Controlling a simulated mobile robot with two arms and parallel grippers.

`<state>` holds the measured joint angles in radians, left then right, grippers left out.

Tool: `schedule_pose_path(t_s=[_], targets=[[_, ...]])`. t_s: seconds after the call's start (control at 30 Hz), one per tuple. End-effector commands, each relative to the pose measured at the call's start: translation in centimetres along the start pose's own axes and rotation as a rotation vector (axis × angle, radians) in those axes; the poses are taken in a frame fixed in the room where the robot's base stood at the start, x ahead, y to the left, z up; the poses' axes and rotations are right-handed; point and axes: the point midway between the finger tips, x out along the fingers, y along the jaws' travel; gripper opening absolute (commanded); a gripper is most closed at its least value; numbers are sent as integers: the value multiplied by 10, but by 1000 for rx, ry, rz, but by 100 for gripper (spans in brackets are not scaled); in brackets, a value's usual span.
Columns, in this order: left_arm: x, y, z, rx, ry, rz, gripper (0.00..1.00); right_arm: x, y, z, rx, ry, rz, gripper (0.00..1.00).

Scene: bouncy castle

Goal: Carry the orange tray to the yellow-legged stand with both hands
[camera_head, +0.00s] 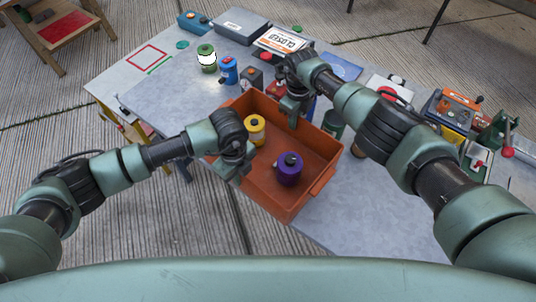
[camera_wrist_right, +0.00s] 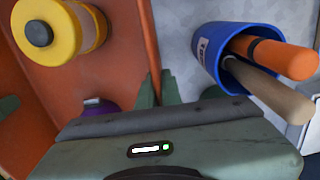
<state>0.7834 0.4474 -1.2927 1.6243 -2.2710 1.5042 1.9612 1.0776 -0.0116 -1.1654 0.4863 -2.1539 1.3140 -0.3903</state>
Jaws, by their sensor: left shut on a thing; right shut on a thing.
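The orange tray (camera_head: 318,148) is in the middle of the head view, over the grey table and reaching past its front edge. I cannot tell whether it touches the tabletop. A yellow canister (camera_head: 254,123) and a purple canister (camera_head: 288,175) stand in it. My left gripper (camera_head: 232,172) is shut on its left wall. My right gripper (camera_head: 292,108) is shut on its far wall; in the right wrist view the fingers (camera_wrist_right: 157,90) straddle the orange wall (camera_wrist_right: 135,30). The yellow-legged stand (camera_head: 118,83), pale-topped with a red square outline, adjoins the table's left end.
A green can (camera_head: 206,60), a blue can (camera_head: 228,72) and dark boxes (camera_head: 240,25) stand behind the tray. A blue cup (camera_wrist_right: 207,60) with handles is close to my right gripper. Tools crowd the table's right end. A wooden stand (camera_head: 62,25) is at the upper left.

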Motion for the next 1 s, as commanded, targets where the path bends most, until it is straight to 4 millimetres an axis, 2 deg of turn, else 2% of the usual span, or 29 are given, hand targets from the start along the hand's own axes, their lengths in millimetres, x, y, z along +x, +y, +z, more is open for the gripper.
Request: schedule_pose_path(t_s=[0.37, 0.8, 1.0], targets=[[-8, -2, 1, -1, -1, -5, 0, -7, -1, 1, -1, -1, -2, 0], [-43, -2, 1, -1, -1, -4, 0, -43, -1, 0, -1, -1, -2, 0], [-52, -1, 1, -1, -1, -4, 0, -52, -1, 0, -1, 0, -2, 0]])
